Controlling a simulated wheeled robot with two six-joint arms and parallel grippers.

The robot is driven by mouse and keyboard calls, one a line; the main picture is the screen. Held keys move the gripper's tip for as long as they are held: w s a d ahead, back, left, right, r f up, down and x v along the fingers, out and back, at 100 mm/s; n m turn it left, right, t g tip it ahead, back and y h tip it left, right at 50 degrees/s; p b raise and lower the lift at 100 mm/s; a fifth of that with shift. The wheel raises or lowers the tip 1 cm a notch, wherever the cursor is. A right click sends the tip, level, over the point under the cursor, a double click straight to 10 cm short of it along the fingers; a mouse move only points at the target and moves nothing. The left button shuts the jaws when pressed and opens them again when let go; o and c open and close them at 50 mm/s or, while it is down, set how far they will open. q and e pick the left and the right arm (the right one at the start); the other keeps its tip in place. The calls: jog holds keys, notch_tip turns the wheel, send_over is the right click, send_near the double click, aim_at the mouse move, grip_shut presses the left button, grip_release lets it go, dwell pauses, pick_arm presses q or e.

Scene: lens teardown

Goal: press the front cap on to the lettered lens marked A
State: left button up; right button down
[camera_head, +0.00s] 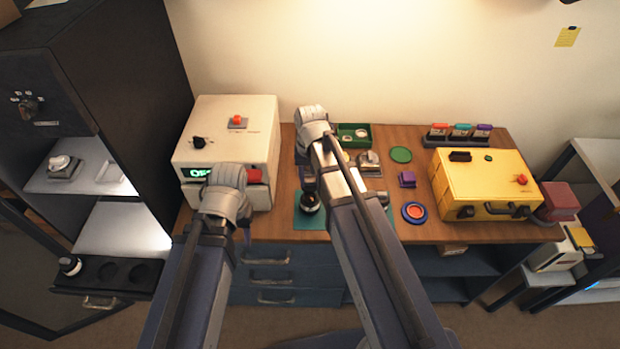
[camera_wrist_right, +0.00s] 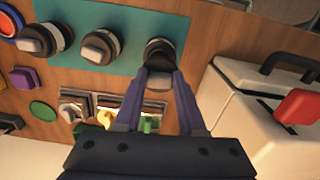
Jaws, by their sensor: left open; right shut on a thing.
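A black lens (camera_head: 309,203) stands at the left part of the teal mat (camera_head: 301,224), and it also shows in the right wrist view (camera_wrist_right: 162,50). I cannot read a letter on it. My right gripper (camera_wrist_right: 168,84) is shut on a small grey-topped cap (camera_wrist_right: 158,81) right at this lens. Whether the cap touches the lens or sits just above it, I cannot tell. In the head view my right forearm hides most of the mat. My left gripper (camera_head: 243,232) is open and empty, low in front of the white box; its fingers are barely visible.
Two more grey-topped dark pieces (camera_wrist_right: 100,46) (camera_wrist_right: 40,40) stand on the mat. The white box (camera_head: 230,140) is left of the mat. A green tray (camera_head: 353,135), green disc (camera_head: 401,155), purple block (camera_head: 407,179), blue-red ring (camera_head: 414,212) and yellow case (camera_head: 480,180) lie rightward.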

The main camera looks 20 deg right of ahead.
jog(key=shift+f+b, duration=2.2)
jog(key=shift+f, duration=0.3)
jog(key=shift+f, duration=0.15)
grip_release()
dwell(0.7)
jog(key=shift+r+p, duration=3.45)
jog(key=shift+r, duration=0.1)
grip_shut()
